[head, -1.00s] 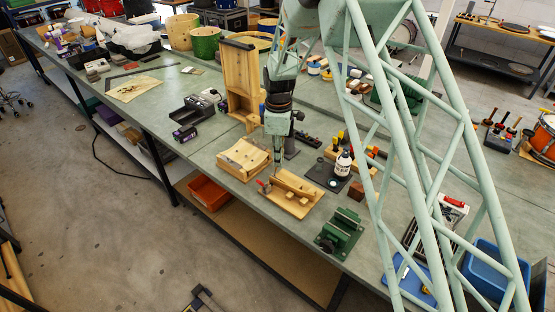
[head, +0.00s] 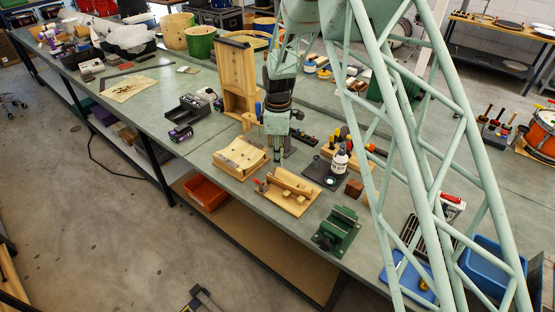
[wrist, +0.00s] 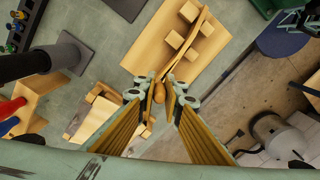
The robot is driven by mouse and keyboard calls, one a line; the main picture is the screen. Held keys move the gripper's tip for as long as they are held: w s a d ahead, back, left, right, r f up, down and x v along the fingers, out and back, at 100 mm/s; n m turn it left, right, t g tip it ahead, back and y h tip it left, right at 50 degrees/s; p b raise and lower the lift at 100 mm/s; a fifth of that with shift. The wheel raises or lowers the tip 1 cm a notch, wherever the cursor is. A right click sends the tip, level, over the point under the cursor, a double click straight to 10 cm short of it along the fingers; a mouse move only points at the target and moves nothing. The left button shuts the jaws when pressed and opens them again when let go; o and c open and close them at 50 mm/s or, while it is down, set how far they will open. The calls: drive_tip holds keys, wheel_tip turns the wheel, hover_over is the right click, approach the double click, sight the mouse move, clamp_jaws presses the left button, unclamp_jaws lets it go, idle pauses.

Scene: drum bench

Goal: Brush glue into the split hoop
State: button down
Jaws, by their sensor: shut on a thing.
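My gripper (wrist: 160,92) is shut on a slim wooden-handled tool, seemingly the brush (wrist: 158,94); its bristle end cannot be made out. In the wrist view the split hoop (wrist: 195,38), a thin curved wooden strip, lies over small blocks on a pale wooden board (wrist: 150,50). The gripped tool lines up near the strip's close end; I cannot tell whether they touch. In the head view my gripper (head: 278,160) hangs just behind the board (head: 299,206).
A green vise (head: 338,232) stands at the bench front, right of the board. A wooden cradle (head: 241,157) sits left of the board and a tall wooden box (head: 236,75) behind it. A tool rack stands beyond the bottle.

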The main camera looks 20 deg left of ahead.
drive_tip(key=shift+s+d, duration=0.15)
drive_tip(key=shift+d, duration=0.5)
idle(0.4)
drive_tip(key=shift+w+a, duration=0.65)
drive_tip(key=shift+a, duration=0.15)
drive_tip(key=shift+w+a, duration=0.6)
drive_tip(key=shift+a, duration=0.2)
idle(2.3)
drive_tip(key=shift+r, duration=0.2)
drive_tip(key=shift+s+r+p, duration=0.15)
drive_tip(key=shift+r+p, duration=0.5)
drive_tip(key=shift+r, duration=2.1)
